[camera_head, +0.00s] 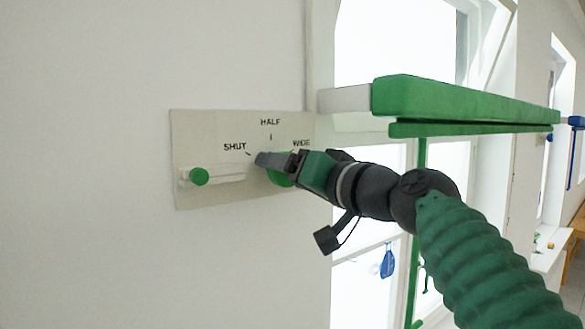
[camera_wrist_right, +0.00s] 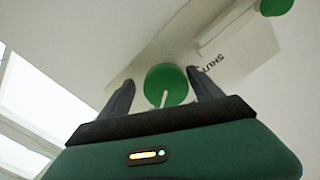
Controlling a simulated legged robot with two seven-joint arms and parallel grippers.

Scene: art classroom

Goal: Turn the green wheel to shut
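The green wheel (camera_wrist_right: 166,82) is a round disc with a white pointer line, set on a pale wall panel (camera_head: 215,130) marked SHUT, HALF and WIDE. In the head view my right gripper hides most of the wheel (camera_head: 279,180), so I cannot read its setting there. My right gripper (camera_head: 270,160) is at the panel. In the right wrist view its two dark fingers (camera_wrist_right: 163,92) stand open on either side of the wheel. A gap shows at the left finger; the right finger is very close, contact unclear. My left gripper is not in view.
A smaller-looking green knob (camera_head: 199,176) sits on a pale bar at the panel's left. A green beam (camera_head: 465,103) juts out by the window above my right arm. A blue tag (camera_head: 388,262) hangs below. The wall left of the panel is bare.

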